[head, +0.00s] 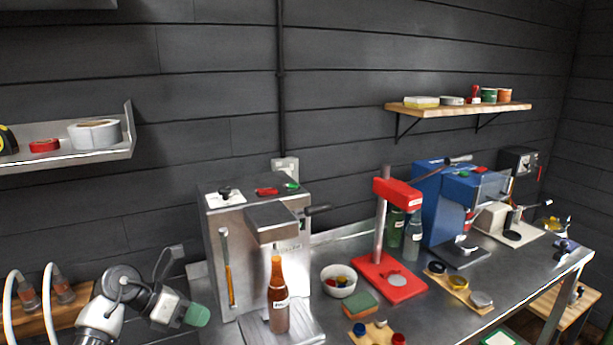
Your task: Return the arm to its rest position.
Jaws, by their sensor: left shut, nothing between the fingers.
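My left arm comes in at the lower left of the head view. Its gripper (196,315), with green fingertips, is shut and empty. It points right, to the left of the steel filling machine (225,262), and appears apart from it. A brown bottle (278,303) with a white label stands upright at the front of that machine. My right gripper is not in view.
A steel bench (450,290) carries a red press (388,275), a blue machine (432,205), a white bowl (338,287) and a green sponge (360,306). Hoses on a wooden board (60,318) are left of my arm. Shelves (460,111) hang above.

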